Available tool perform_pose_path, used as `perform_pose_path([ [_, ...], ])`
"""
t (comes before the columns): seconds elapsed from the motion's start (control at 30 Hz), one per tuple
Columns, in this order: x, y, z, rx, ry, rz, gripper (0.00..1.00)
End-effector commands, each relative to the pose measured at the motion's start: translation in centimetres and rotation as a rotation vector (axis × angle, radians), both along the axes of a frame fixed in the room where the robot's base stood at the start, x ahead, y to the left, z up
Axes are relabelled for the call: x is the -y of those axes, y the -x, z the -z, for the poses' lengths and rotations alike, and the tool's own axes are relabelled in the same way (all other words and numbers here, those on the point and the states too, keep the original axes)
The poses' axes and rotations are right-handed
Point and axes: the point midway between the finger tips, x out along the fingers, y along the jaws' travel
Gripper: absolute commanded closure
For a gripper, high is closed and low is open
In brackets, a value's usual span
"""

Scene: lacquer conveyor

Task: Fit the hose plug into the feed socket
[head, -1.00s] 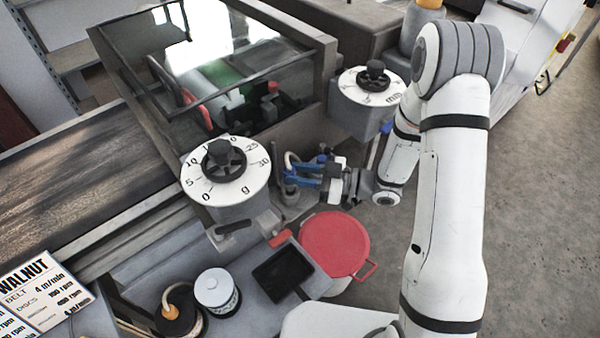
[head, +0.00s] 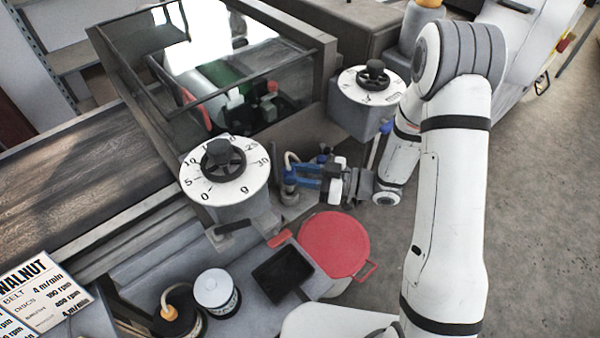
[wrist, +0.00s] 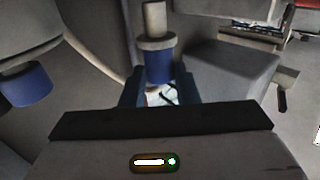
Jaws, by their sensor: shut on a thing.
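My gripper (head: 291,176) reaches left from the arm, its blue fingers level and shut on the hose plug. The fingers hide where plug and post come together, so I cannot tell whether the plug is seated.
A large white dial (head: 226,187) stands close left of my gripper, and a second dial (head: 370,92) is behind it. A red round lid (head: 335,243) and a dark tray (head: 282,275) lie in front. The glass-fronted machine housing (head: 240,95) is behind.

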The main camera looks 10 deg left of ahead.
Motion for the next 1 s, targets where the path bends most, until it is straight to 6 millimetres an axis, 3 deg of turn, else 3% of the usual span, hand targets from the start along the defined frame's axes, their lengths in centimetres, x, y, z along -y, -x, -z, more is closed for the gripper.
perform_pose_path([
  [1.0, 0.0, 0.0, 2.6, 0.000, 0.000, 0.000, 0.96],
])
